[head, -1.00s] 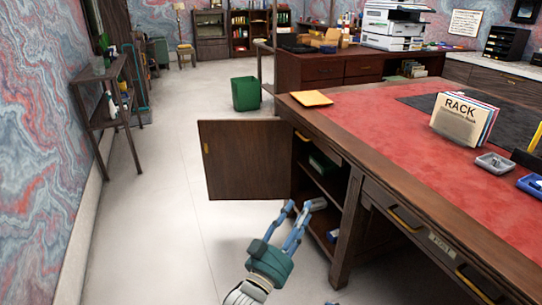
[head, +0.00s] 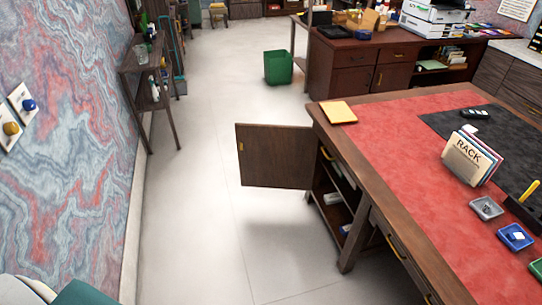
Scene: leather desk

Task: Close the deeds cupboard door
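The deeds cupboard door (head: 275,157) is a dark wooden panel with a small yellow handle (head: 241,147) near its left edge. It stands wide open, sticking out to the left from the near-left end of the desk (head: 390,180). The cupboard opening (head: 325,185) shows shelves with a few white and blue items. Only the green body and white wrist of my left gripper (head: 80,293) show at the bottom left corner, well apart from the door. Its fingers are out of the picture. My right gripper is not in view.
The pale floor (head: 200,220) left of the door is clear. A green bin (head: 278,67) stands beyond the door. A narrow side table (head: 150,80) stands along the marbled left wall, which has knobs (head: 12,128) on it. A yellow folder (head: 338,112) lies on the desk corner.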

